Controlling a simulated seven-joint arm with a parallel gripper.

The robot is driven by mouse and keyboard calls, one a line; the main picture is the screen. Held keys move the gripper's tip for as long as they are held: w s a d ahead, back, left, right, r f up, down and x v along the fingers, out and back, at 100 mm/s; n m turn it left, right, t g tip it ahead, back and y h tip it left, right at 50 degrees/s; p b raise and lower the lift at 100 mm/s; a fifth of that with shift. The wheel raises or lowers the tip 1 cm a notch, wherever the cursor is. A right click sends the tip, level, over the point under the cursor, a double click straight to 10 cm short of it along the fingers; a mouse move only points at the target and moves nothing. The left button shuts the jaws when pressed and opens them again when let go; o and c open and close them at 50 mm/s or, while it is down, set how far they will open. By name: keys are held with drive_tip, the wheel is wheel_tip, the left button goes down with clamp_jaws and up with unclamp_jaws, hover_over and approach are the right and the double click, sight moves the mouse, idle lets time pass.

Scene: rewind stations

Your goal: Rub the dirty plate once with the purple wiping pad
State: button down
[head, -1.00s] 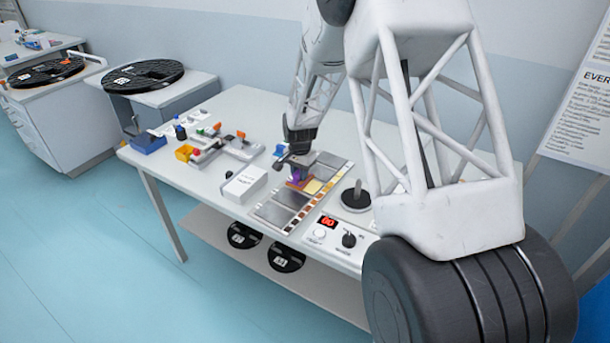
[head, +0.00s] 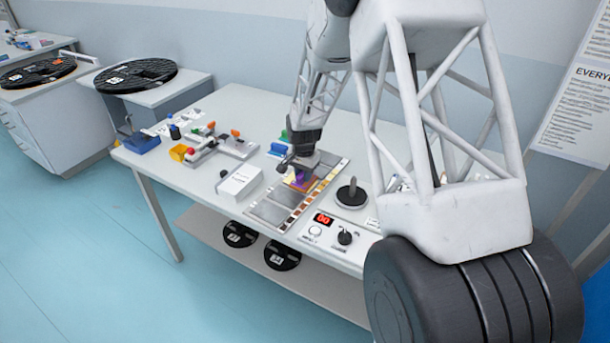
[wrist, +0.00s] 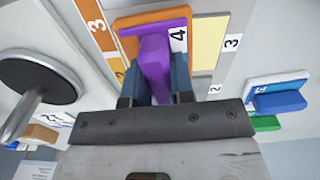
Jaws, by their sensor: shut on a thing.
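My gripper (head: 300,168) is shut on the handle of the purple wiping pad (head: 298,179). In the wrist view the pad (wrist: 163,28) carries a label 4 and sits between the two dark fingers (wrist: 160,88). The pad is over the plate board (head: 268,213) on the table. An orange surface (wrist: 128,20) shows at the pad's edge, and a yellow panel (wrist: 208,42) marked 3 lies beside it. Whether the pad touches the surface cannot be told. The pad hides what lies under it, and I cannot tell which panel is the dirty plate.
A black disc with an upright post (head: 351,194) stands right of the board. A control box (head: 328,234) with a red display sits in front of it. A white box (head: 239,182) lies to the left. A blue pad (wrist: 276,97) lies nearby.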

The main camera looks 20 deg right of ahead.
drive_tip(key=shift+w+a, duration=1.25)
drive_tip(key=shift+w, duration=0.2)
drive_tip(key=shift+s+d, duration=1.75)
drive_tip(key=shift+s, duration=0.3)
wheel_tip(320, 180, up, 8)
